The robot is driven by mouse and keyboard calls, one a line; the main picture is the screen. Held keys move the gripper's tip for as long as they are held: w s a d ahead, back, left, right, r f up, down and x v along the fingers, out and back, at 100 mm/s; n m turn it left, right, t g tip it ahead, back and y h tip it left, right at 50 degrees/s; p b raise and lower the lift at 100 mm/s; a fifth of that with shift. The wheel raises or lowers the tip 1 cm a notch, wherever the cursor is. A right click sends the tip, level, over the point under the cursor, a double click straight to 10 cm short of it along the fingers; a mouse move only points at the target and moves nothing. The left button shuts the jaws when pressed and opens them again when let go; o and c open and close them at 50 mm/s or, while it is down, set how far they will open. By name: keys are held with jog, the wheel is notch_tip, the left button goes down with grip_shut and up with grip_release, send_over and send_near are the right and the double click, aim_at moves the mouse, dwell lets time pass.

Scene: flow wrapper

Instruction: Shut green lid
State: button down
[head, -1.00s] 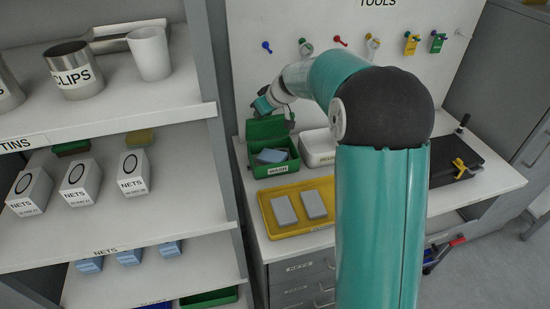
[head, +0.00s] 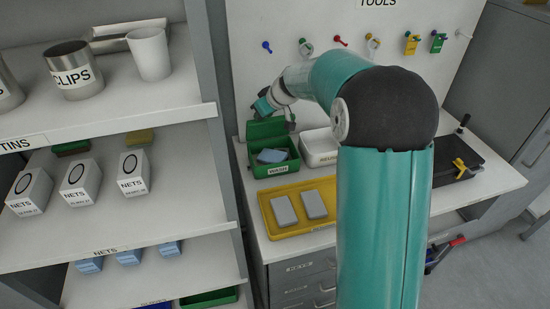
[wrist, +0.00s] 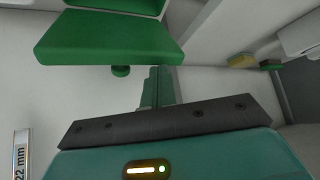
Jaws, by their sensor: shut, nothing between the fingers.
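The green box (head: 290,166) with a WASH label stands on the bench, and a blue block (head: 271,156) shows inside it. Its green lid (head: 265,131) is open and stands up at the back of the box. In the wrist view the lid (wrist: 108,40) fills the upper left, with a small round green knob (wrist: 121,71) at its edge. My gripper (head: 262,106) is behind the top of the lid. In the wrist view its fingers (wrist: 160,72) are together and empty, just right of the knob. I cannot tell whether they touch the lid.
A white box (head: 320,160) stands right of the green box. A yellow tray (head: 290,233) with two grey blocks lies in front. A shelf unit (head: 190,118) with tins and NETS boxes stands at left. A black tray (head: 485,150) lies at right.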

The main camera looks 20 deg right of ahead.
jog(key=shift+r, duration=2.95)
